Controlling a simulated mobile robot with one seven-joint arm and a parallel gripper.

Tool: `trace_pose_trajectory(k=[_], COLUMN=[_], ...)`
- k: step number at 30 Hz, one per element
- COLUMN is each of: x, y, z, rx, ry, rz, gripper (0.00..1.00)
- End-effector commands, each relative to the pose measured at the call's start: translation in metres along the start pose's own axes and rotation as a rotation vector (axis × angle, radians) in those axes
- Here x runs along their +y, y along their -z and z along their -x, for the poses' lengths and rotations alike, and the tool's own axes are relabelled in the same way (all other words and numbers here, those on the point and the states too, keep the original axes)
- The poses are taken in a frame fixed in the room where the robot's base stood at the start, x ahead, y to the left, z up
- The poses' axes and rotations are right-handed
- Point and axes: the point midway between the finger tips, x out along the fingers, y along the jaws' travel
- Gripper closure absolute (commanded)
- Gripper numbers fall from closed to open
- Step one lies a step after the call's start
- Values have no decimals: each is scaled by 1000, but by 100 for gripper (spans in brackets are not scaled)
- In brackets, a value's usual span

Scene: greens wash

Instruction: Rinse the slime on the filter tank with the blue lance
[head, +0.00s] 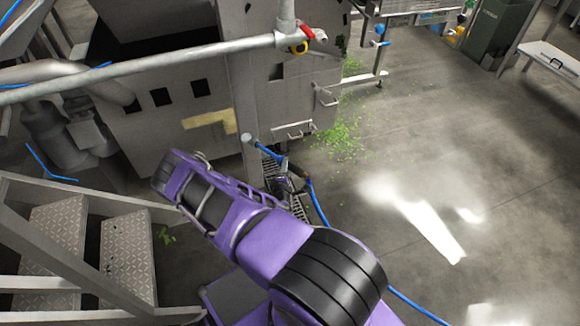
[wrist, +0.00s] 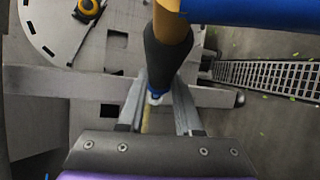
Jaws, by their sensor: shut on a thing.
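My gripper (wrist: 158,92) is shut on the blue lance. In the wrist view, the lance's dark handle (wrist: 169,55) stands between the fingers, with a brass-coloured part and a thick blue section (wrist: 250,12) above. In the head view, my gripper (head: 285,183) is small and partly hidden behind my purple arm; the lance's blue tube (head: 266,151) points up and left. A large grey metal housing (head: 165,128), which may be the filter tank, stands beyond it. A yellowish patch (head: 207,120) is on its side; I cannot tell whether this is slime. The lance is apart from the patch.
A grey post (head: 245,105) and horizontal pipe (head: 150,72) stand before the housing. Metal stairs (head: 127,250) are at the left. A blue hose (head: 318,207) trails down right. Green scraps (head: 338,140) lie on the floor. The right floor is open.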

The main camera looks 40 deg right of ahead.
Motion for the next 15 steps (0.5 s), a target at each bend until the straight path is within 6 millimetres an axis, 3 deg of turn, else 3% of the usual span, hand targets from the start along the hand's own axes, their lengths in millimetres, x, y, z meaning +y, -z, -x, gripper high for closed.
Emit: trace_pose_trajectory(k=[15], x=[2], y=[25], z=[10], rx=[3], ry=[-2], rz=[0], gripper=[100])
